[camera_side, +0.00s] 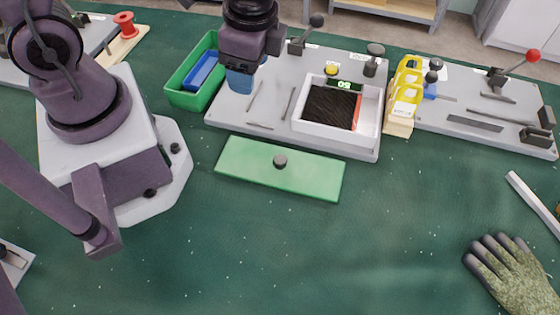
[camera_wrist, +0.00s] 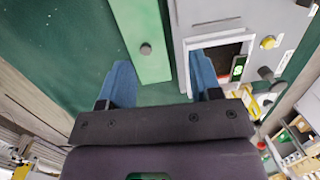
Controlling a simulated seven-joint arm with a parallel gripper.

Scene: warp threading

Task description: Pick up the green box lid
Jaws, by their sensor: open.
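The green box lid (camera_side: 310,177) lies flat on the dark green table, in front of the grey board. It has a small dark round knob (camera_side: 280,161) in its middle. In the wrist view the lid (camera_wrist: 135,22) shows at the top, with its near end between the fingertips in the picture. My gripper (camera_side: 240,80) has blue fingers and hangs over the left part of the grey board, behind the lid. The wrist view shows the fingers (camera_wrist: 160,62) spread apart with nothing between them. The gripper is apart from the knob.
An open green box (camera_side: 178,97) with a blue item (camera_side: 204,70) inside stands left of the grey board (camera_side: 228,112). A white tray (camera_side: 369,125) with dark threads sits on the board. Yellow-handled parts (camera_side: 405,85) stand right of it. A glove (camera_side: 515,275) lies front right.

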